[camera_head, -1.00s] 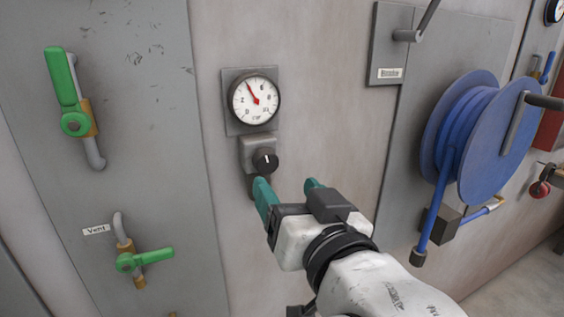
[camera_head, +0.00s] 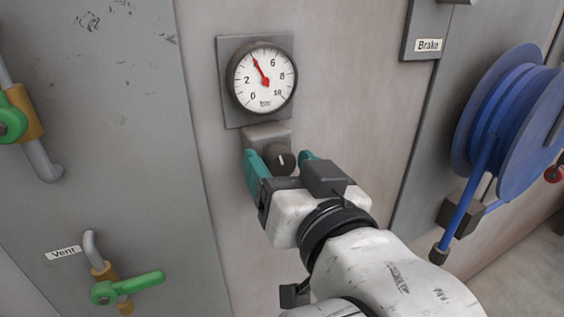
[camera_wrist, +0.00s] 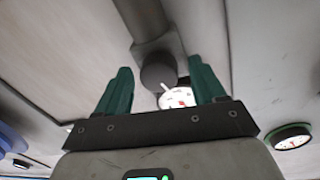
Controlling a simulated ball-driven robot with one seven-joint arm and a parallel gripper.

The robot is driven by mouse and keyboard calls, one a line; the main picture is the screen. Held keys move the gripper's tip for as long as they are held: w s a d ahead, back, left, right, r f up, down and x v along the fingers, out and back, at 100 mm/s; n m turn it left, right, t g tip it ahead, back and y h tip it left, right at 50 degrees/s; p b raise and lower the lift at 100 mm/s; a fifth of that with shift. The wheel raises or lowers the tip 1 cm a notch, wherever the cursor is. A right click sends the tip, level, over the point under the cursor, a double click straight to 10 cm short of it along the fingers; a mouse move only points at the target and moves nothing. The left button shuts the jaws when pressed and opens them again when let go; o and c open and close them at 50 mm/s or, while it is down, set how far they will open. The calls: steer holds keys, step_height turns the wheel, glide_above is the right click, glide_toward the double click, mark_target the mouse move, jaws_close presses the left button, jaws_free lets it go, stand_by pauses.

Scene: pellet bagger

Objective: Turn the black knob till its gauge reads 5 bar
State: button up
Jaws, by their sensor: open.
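The black knob (camera_head: 281,160) has a white mark pointing about straight up and sits on a grey block below the round gauge (camera_head: 262,78). The gauge is white with a red needle pointing up and left, about at 4 bar, where the numeral is covered. My gripper (camera_head: 278,156) is open, its teal fingers on the left and right of the knob, apart from it as far as I can see. In the wrist view the knob (camera_wrist: 158,76) shows between the two fingers (camera_wrist: 160,72), with part of a white dial behind it.
A green-handled vent valve (camera_head: 126,287) is at the lower left, with another green handle (camera_head: 12,122) at the left edge. A blue hose reel (camera_head: 515,125) and a Brake panel (camera_head: 428,45) are at the right. The wall between knob and reel is bare.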

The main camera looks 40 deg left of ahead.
steer(key=shift+c, duration=0.4)
steer(key=c, duration=1)
steer(key=shift+m, duration=0.3)
steer(key=shift+m+p, duration=0.9)
steer(key=shift+m, duration=0.2)
steer(key=shift+m+p, duration=0.75)
steer(key=shift+m, duration=0.65)
steer(key=shift+w, duration=0.1)
steer(key=o, duration=1.1)
